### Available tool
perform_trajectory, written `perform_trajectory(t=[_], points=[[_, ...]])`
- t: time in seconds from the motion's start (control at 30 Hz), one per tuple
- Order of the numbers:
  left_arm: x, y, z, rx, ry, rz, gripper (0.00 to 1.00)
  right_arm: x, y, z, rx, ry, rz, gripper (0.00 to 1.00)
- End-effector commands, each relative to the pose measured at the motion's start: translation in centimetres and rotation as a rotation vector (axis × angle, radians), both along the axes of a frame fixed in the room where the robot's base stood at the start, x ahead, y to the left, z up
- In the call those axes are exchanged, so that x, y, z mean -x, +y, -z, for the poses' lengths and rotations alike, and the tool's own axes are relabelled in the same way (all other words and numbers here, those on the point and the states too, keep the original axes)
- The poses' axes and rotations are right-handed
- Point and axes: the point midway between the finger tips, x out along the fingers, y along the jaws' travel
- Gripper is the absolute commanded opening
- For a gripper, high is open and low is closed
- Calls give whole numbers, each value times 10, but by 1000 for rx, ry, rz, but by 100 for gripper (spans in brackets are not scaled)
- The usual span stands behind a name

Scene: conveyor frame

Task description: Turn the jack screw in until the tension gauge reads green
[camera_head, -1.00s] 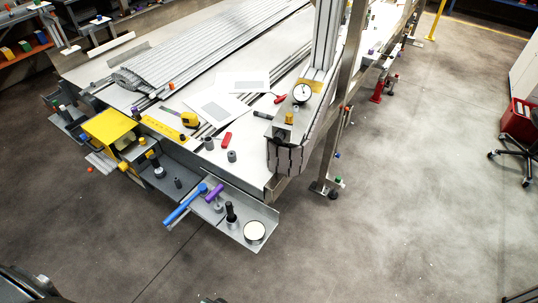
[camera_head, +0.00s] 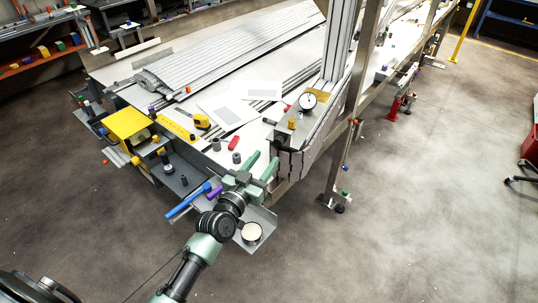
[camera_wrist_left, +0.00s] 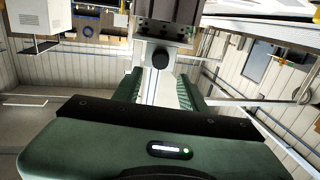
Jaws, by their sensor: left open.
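The tension gauge (camera_head: 308,101), a round white dial with a dark rim, stands on the bracket at the conveyor's near corner. Its reading is too small to tell. A black knob (camera_head: 268,122), which looks like the jack screw's, sticks out left from the bracket. In the left wrist view a round black knob (camera_wrist_left: 160,59) shows straight ahead on a metal block. My left gripper (camera_head: 262,162) is open and empty, below and in front of the bracket; in its wrist view the fingers (camera_wrist_left: 160,80) stand either side of the knob's line, apart from it. My right gripper is out of view.
A tray (camera_head: 262,218) with a white round lid-like item (camera_head: 251,233) hangs below my left gripper. A steel post (camera_head: 340,150) rises right of the bracket.

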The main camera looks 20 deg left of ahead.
Motion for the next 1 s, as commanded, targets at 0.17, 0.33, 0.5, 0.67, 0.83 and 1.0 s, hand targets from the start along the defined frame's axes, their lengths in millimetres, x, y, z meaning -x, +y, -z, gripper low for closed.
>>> perform_trajectory(t=[0.17,0.33,0.5,0.67,0.83,1.0], points=[[-22,-4,2,4,0,0,42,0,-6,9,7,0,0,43],[-47,-7,3,3,1,0,42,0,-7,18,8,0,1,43],[-73,-11,4,4,2,0,42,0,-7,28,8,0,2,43],[-82,-12,2,0,5,1,22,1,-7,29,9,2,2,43],[-82,-12,2,-1,5,1,0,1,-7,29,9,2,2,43],[-82,-12,2,-341,-44,2,0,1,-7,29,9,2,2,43]])
